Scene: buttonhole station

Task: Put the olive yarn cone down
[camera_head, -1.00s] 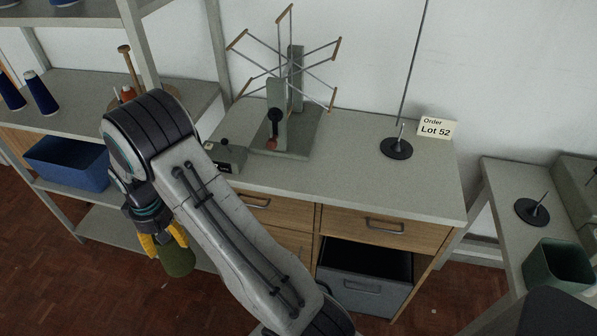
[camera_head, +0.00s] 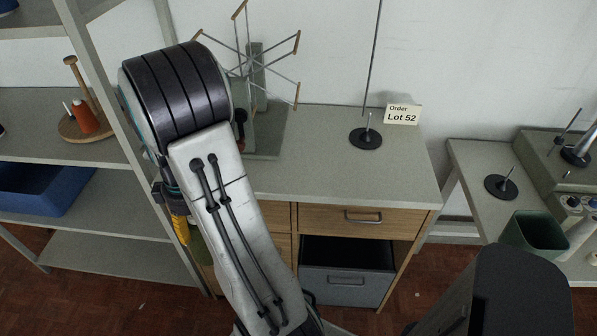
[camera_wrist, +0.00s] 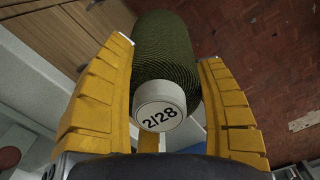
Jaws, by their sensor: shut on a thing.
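My gripper (camera_wrist: 168,62) is shut on the olive yarn cone (camera_wrist: 165,35), with a yellow finger on either side of it. In the head view, my gripper (camera_head: 180,228) hangs low between the left shelf and the drawer unit, mostly behind my arm. Only a sliver of the cone shows there. The cone is held in the air with floor beyond it in the wrist view.
The worktop (camera_head: 330,180) holds a skein winder (camera_head: 255,75), a black spindle stand (camera_head: 366,138) and an "Order Lot 52" card (camera_head: 402,114). A grey drawer (camera_head: 345,285) is below. The left shelf holds an orange cone (camera_head: 84,116) and a blue bin (camera_head: 40,188). Another spindle stand (camera_head: 500,187) and a green bin (camera_head: 535,235) are right.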

